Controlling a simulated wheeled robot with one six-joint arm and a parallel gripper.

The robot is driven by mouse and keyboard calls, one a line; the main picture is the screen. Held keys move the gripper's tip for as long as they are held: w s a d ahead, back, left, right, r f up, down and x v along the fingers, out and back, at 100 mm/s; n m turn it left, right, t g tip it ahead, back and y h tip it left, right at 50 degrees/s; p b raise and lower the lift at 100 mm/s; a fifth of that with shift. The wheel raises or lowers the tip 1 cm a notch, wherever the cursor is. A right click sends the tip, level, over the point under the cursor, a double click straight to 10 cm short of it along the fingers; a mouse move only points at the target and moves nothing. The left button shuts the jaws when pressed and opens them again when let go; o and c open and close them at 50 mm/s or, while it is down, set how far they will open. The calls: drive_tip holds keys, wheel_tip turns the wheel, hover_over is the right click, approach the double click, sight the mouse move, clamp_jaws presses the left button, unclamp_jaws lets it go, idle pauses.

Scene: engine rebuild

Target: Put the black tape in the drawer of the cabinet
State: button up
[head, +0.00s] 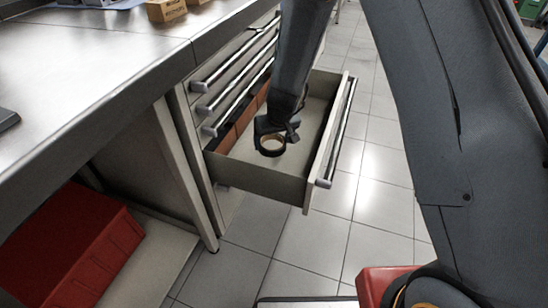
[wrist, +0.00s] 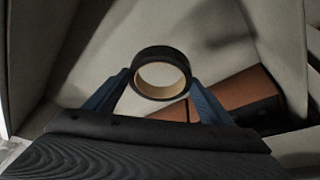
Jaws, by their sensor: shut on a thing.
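The black tape (head: 271,151) is a roll with a tan inner core. It is in my gripper (head: 276,137), inside the outline of the open drawer (head: 254,178) of the cabinet in the head view. In the wrist view the tape (wrist: 161,73) sits between the two blue fingertips (wrist: 160,84), which are shut on it. The drawer's pale floor (wrist: 215,40) lies beyond it. I cannot tell whether the tape touches the drawer floor.
Brown boxes (head: 230,138) stand in the drawer along its cabinet side; they also show in the wrist view (wrist: 240,92). Closed drawers (head: 235,72) are above. A red bin (head: 75,245) stands under the workbench (head: 90,60). Tiled floor is clear beyond the drawer.

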drive_tip(key=shift+f+b, duration=1.6)
drive_tip(key=shift+b, duration=0.1)
drive_tip(key=shift+f, duration=0.1)
wheel_tip(320, 180, down, 4)
drive_tip(key=b, duration=0.5)
drive_tip(key=o, duration=1.1)
drive_tip(key=shift+c, duration=0.2)
